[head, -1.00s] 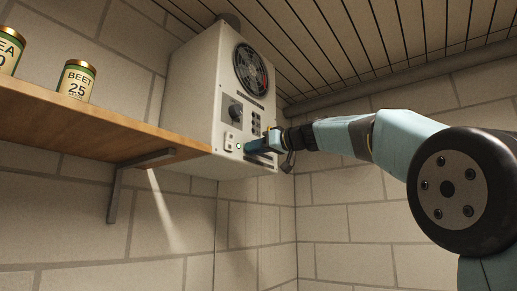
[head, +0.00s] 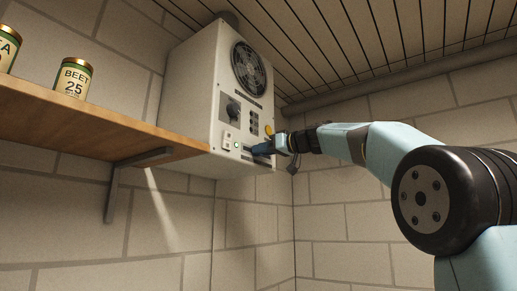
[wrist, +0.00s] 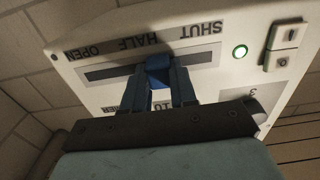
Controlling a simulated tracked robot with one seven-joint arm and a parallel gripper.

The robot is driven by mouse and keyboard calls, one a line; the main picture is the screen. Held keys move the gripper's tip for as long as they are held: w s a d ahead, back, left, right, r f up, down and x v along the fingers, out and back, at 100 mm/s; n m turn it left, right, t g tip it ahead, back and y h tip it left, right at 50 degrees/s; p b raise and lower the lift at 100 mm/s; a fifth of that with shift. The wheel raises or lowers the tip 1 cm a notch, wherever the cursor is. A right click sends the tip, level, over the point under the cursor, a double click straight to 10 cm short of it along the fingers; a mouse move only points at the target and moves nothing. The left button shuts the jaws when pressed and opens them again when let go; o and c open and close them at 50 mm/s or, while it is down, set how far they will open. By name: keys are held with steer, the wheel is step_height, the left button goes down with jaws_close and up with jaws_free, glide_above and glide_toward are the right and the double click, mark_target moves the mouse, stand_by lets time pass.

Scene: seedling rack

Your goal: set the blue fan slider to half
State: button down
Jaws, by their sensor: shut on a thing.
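The blue fan slider (wrist: 159,70) sits in a dark slot on the white fan box (head: 196,90). Labels OPEN, HALF and SHUT run along the slot, upside down in the wrist view. The slider stands near the HALF label, seemingly a little toward SHUT; the angle makes its exact position hard to judge. My gripper (wrist: 164,88) is shut on the slider, with a blue finger on each side. In the head view my gripper (head: 264,149) reaches the lower front of the box and hides the slider.
A green lamp (wrist: 240,51) and a rocker switch (wrist: 286,47) are beside the slot. The fan grille (head: 249,69) and a dark knob (head: 232,108) are higher on the box. A wooden shelf (head: 120,130) with cans (head: 74,78) is at left.

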steer(key=shift+w+d, duration=0.55)
steer(key=shift+w, duration=0.2)
steer(key=c, duration=0.9)
jaws_free()
steer(key=v, duration=1.3)
steer(key=shift+s+d+f, duration=0.1)
steer(key=shift+s+d, duration=0.1)
steer(key=shift+d, duration=0.1)
